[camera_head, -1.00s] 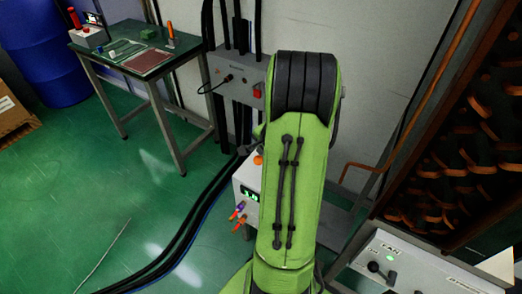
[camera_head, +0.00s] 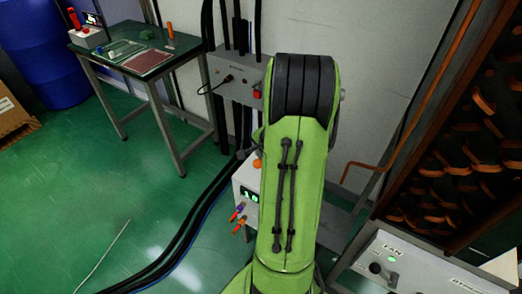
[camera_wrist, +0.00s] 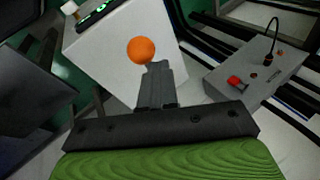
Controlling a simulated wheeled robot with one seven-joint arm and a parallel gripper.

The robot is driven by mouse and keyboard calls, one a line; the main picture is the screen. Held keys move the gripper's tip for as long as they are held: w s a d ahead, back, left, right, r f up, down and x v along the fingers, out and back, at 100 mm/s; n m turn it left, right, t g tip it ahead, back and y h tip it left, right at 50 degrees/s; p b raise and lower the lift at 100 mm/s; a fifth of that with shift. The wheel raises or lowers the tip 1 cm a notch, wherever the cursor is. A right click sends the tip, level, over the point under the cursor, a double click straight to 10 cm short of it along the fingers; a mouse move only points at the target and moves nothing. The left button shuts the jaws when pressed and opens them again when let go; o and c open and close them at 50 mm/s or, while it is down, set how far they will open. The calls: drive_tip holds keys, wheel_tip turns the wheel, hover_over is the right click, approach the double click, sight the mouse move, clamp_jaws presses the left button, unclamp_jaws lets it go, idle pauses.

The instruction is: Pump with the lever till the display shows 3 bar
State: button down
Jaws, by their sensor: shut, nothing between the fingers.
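The pump unit is a pale box (camera_head: 243,180) beside my arm in the head view, partly hidden by it. Its green-lit display (camera_head: 250,196) seems to start with a 1; the digits are too small to read surely. An orange ball knob (camera_head: 257,163), apparently the lever's end, shows above the box. In the wrist view the knob (camera_wrist: 141,50) is just beyond and slightly left of the tips of my gripper (camera_wrist: 158,68). The gripper is shut and empty; I cannot tell whether it touches the knob. The lever's shaft is hidden. The display (camera_wrist: 98,14) is seen at a slant.
A grey wall box (camera_head: 236,78) with a red switch is behind the pump. Dark cables (camera_head: 180,240) run along the floor at left. A workbench (camera_head: 135,52) stands at back left. A FAN control panel (camera_head: 410,268) and a dark rack are at right.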

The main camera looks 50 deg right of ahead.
sight(259, 164)
drive_tip(key=shift+s+a+f+b, duration=0.1)
drive_tip(key=shift+a+f+b, duration=0.2)
drive_tip(key=shift+f+b, duration=0.3)
drive_tip(key=shift+w+a+f+b, duration=0.1)
drive_tip(key=shift+a+f+b, duration=0.25)
drive_tip(key=shift+f, duration=0.4)
drive_tip(key=shift+s+a+f+b, duration=0.1)
drive_tip(key=shift+a+f+b, duration=0.15)
drive_tip(key=shift+f+b, duration=0.35)
idle(1.5)
drive_tip(key=shift+a+f, duration=0.3)
drive_tip(key=shift+f, duration=0.35)
drive_tip(key=shift+a+f, duration=0.25)
drive_tip(key=shift+f, duration=0.35)
idle(1.1)
idle(0.5)
drive_tip(key=d+r+p, duration=0.4)
drive_tip(key=r+p, duration=0.5)
drive_tip(key=r, duration=0.1)
drive_tip(key=shift+w+d+r, duration=0.2)
drive_tip(key=shift+d+r, duration=0.1)
drive_tip(key=shift+d, duration=0.1)
idle(0.6)
